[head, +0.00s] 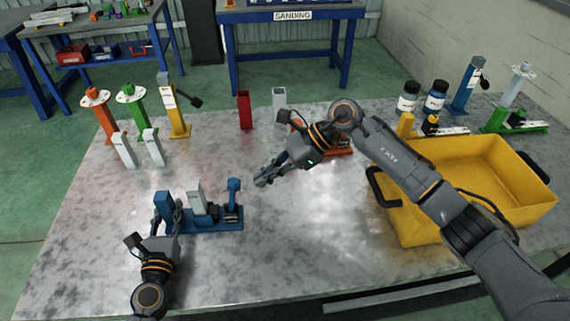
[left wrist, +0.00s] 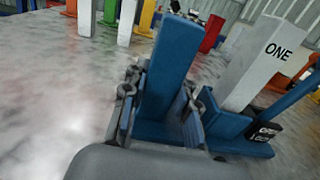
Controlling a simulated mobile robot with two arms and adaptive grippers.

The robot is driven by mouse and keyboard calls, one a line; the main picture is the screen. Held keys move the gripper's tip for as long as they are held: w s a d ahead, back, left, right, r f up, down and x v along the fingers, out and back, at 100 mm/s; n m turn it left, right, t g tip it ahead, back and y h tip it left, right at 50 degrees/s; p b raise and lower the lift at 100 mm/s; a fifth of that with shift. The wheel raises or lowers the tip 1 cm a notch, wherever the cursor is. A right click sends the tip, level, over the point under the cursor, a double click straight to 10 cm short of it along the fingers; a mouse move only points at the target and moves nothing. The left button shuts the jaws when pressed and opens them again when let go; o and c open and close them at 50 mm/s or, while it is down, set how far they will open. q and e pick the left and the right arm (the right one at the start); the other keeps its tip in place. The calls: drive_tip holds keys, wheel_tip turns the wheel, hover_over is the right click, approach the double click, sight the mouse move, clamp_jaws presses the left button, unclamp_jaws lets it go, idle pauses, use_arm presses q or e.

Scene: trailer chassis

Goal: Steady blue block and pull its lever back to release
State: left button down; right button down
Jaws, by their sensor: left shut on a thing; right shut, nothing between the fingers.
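The blue block (head: 222,226) stands on the table at the lower left, with a blue upright post (head: 162,203) at its left end. A white piece (head: 198,203) stands in its middle, and a blue lever (head: 234,192) stands at its right end. My left gripper (head: 168,212) is shut on the post; in the left wrist view its fingers sit on both sides of the post (left wrist: 172,70). That view also shows the white piece (left wrist: 262,65), marked ONE, and part of the lever (left wrist: 288,100). My right gripper (head: 262,180) is shut and empty, above the table to the right of the lever, apart from it.
A yellow crate (head: 420,232) stands at the right, partly behind my right arm. An orange-red fixture (head: 335,147) lies behind my right gripper. Orange, green and yellow posts and white pieces stand at the back left. The table's front middle is clear.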

sight(235, 179)
drive_tip(key=a, duration=0.2)
drive_tip(key=shift+s+a+r, duration=0.2)
drive_tip(key=shift+a, duration=0.1)
drive_tip(key=a, duration=0.1)
drive_tip(key=a+r+h, duration=0.1)
drive_tip(key=a, duration=0.1)
drive_tip(key=shift+r, duration=0.15)
drive_tip(key=shift+d+r, duration=0.1)
drive_tip(key=shift+r, duration=0.05)
idle(0.4)
